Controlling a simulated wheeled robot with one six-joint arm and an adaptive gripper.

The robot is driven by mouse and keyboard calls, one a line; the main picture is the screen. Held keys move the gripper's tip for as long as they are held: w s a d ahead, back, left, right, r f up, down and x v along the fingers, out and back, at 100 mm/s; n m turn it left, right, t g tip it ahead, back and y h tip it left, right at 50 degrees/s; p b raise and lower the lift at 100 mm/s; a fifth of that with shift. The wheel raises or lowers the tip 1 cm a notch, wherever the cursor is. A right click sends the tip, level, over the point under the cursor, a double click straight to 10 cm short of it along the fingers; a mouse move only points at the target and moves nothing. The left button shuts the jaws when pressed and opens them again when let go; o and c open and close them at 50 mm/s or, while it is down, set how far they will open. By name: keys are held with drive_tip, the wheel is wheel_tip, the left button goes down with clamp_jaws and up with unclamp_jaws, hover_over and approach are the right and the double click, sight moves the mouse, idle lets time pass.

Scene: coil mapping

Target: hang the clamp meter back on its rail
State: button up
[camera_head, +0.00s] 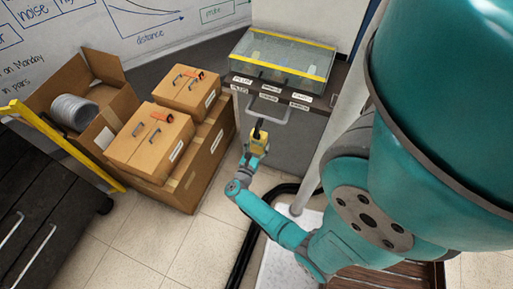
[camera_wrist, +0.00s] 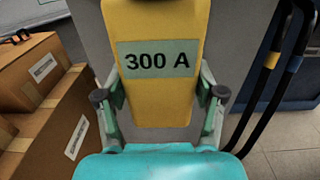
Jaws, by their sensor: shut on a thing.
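The clamp meter (camera_head: 259,142) is yellow with a dark upper end. In the wrist view the clamp meter (camera_wrist: 159,98) fills the middle, upright, with a "300 A" label on its face. My gripper (camera_wrist: 160,95) is shut on its sides, one finger at each edge. In the head view my gripper (camera_head: 252,157) holds it in front of the grey cabinet. A grey bar (camera_head: 272,121), seemingly the rail, is on the cabinet front. The meter's dark end is close to the bar's left part; I cannot tell whether they touch. The meter's top is cut off in the wrist view.
A glass case with yellow edges (camera_head: 283,58) stands on the cabinet (camera_head: 287,144), above several small labels. Cardboard boxes (camera_head: 150,143) stand to the left, close to my arm. A pale post (camera_head: 323,150) and black cables (camera_head: 247,240) are near my arm.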

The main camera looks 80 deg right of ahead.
sight(257, 151)
drive_tip(key=d+f, duration=0.3)
drive_tip(key=d, duration=0.3)
drive_tip(key=shift+s+d, duration=0.35)
drive_tip(key=shift+d, duration=0.05)
idle(0.8)
drive_tip(key=o, duration=1.5)
drive_tip(key=a, duration=0.3)
drive_tip(key=w+a, duration=0.1)
drive_tip(key=a, duration=0.6)
drive_tip(key=shift+w+a, duration=0.15)
drive_tip(key=shift+a, duration=0.85)
